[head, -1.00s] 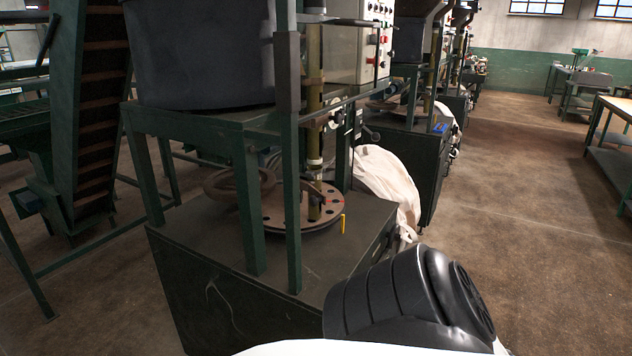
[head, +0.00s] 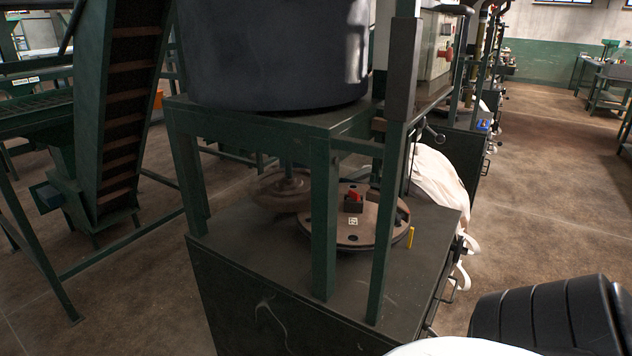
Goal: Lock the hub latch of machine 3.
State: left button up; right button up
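A green machine stands in the middle of the head view, with a round brown disc (head: 340,232) low on its dark base top. A small dark block with a red part (head: 354,199) sits on the disc; it may be the hub latch, but I cannot tell whether it is locked. A small pale tag (head: 352,221) lies in front of it. A yellow piece (head: 410,237) stands at the disc's right edge. No machine number is readable. Neither of my grippers is in view; only a black ribbed part of my arm shows at the lower right.
Green posts (head: 324,215) stand in front of the disc, and a large dark drum (head: 275,55) sits above it. A handwheel (head: 283,190) is behind left. White bag cloth (head: 437,180) hangs at the right. A slanted conveyor (head: 125,110) stands left.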

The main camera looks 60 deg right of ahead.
aim_at(353, 195)
jog(key=i, duration=3.05)
jog(key=z, duration=2.95)
